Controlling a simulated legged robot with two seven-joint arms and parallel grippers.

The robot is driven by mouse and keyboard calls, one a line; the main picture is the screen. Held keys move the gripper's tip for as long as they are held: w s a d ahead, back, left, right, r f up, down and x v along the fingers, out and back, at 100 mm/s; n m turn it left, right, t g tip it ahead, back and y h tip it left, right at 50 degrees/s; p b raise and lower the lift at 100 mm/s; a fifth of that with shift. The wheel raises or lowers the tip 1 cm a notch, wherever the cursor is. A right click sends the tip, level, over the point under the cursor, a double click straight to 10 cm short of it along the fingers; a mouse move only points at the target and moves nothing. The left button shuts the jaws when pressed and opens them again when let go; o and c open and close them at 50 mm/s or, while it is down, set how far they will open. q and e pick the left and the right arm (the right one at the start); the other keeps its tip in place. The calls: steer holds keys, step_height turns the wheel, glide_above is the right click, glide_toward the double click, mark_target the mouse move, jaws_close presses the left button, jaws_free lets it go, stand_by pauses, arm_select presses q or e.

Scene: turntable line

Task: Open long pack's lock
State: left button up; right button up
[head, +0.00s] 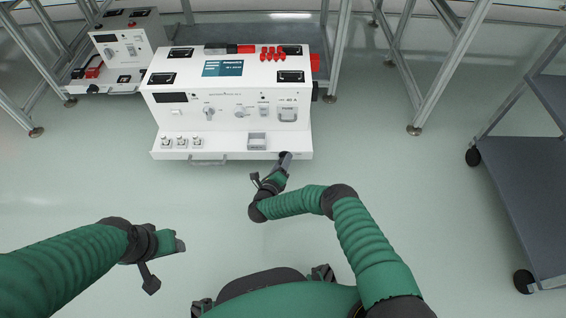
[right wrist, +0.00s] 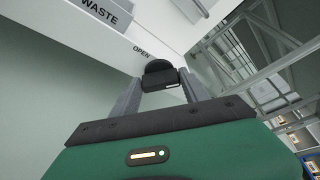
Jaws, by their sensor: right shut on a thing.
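A large white machine (head: 225,125) with a front ledge stands ahead, likely the long pack. At the ledge's right end, my right gripper (head: 286,158) meets it. In the right wrist view a black rounded knob (right wrist: 160,73) sits beside the word OPEN on the white panel. The two grey fingers of my right gripper (right wrist: 161,92) are on either side of the knob and shut on it. The knob is hidden in the head view. My left gripper (head: 178,243) is over the floor at the lower left, away from the machine; its fingers are not clear.
A smaller white machine (head: 128,48) stands behind at the left. Metal frame legs (head: 428,90) rise at the back. A grey wheeled cart (head: 525,170) stands at the right. The floor between my arms and the machine is clear. A WASTE label (right wrist: 105,10) shows near the knob.

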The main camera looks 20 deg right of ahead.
steer(key=shift+a+f+n+t+h+b, duration=0.15)
steer(key=shift+n+h+b, duration=0.35)
steer(key=shift+n, duration=0.55)
steer(key=shift+a+f+n+t+h+b, duration=0.1)
steer(key=shift+f+n+t+h+b, duration=0.2)
steer(key=shift+n+b, duration=0.55)
steer(key=shift+a+f+n+t+h+b, duration=0.15)
steer(key=shift+n+h+b, duration=0.25)
steer(key=shift+n, duration=0.8)
steer(key=o, duration=1.4)
steer(key=shift+d, duration=0.1)
